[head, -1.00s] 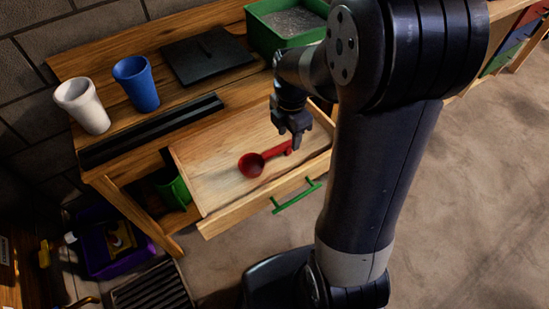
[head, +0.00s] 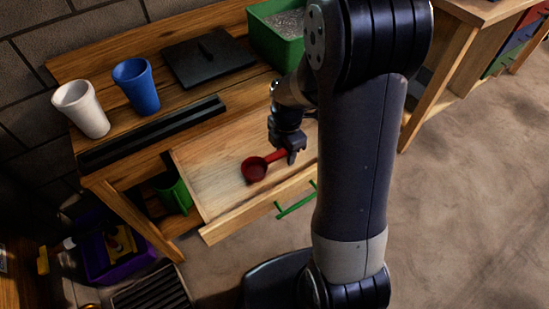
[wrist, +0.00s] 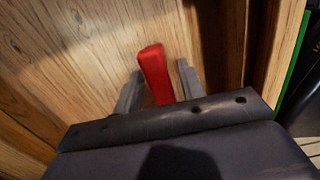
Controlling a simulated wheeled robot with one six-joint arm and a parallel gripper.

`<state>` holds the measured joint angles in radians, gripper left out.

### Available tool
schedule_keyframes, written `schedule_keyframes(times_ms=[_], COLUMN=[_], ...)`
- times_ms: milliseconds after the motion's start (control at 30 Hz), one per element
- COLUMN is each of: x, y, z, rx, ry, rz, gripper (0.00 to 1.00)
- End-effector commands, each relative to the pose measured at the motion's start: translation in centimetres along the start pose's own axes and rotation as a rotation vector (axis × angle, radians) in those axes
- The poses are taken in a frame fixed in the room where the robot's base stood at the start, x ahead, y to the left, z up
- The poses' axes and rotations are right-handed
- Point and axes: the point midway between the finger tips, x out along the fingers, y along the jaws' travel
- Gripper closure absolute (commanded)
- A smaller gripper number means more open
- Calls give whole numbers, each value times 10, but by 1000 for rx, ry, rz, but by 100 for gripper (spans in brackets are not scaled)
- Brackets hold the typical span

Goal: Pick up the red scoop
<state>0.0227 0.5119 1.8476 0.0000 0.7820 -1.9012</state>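The red scoop (head: 256,168) lies in the open wooden drawer (head: 215,190), its bowl to the left and its handle running up to the right. My gripper (head: 292,158) is low over the drawer at the handle end and hides part of the handle. In the wrist view the red handle (wrist: 154,72) stands between the two grey fingers of my gripper (wrist: 158,88). Gaps show between the handle and the fingers, so the gripper is open around it. The bowl is not visible in the wrist view.
The drawer front with its green handle (head: 296,200) stands out from the workbench. On the bench are a white cup (head: 82,108), a blue cup (head: 136,85), a black lid (head: 208,58) and a green bin (head: 276,35). A purple crate (head: 112,257) sits on the floor at left.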

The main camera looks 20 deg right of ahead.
Motion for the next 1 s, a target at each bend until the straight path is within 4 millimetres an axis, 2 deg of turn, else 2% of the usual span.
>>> schedule_keyframes(times_ms=[33,467,767,867,1000], x=[0,0,-5,-19,-49], y=[0,0,0,1,1], z=[0,0,0,0,0], rx=[0,0,0,0,0], ry=[0,0,0,-2,-2], rz=[0,0,1,4,5], gripper=[66,100,100,100,100])
